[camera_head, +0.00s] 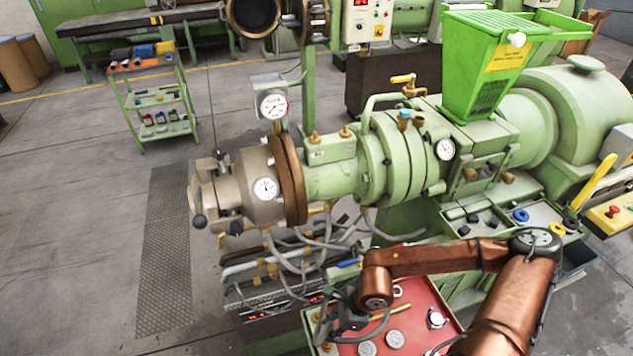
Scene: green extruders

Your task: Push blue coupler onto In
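Several blue parts show, and I cannot tell which is the coupler. A blue-topped fitting (404,116) stands on top of the green extruder (330,178), beside a brass-coloured one. A small blue piece (348,263) lies among the grey hoses under the barrel. A blue ring (521,215) sits on the ledge at the right. I can read no "In" label. My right arm, copper-coloured, comes in from the lower right. Its dark gripper (338,322) hangs over the left edge of the red-topped cart, apart from these blue parts. Its fingers are too small and cluttered to read. My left gripper is out of view.
The red cart top (412,300) holds round metal parts below my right arm. Grey hoses (290,265) hang under the barrel. A green hopper (495,70) rises at the right. A green tool trolley (155,100) stands back left. The left floor is clear.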

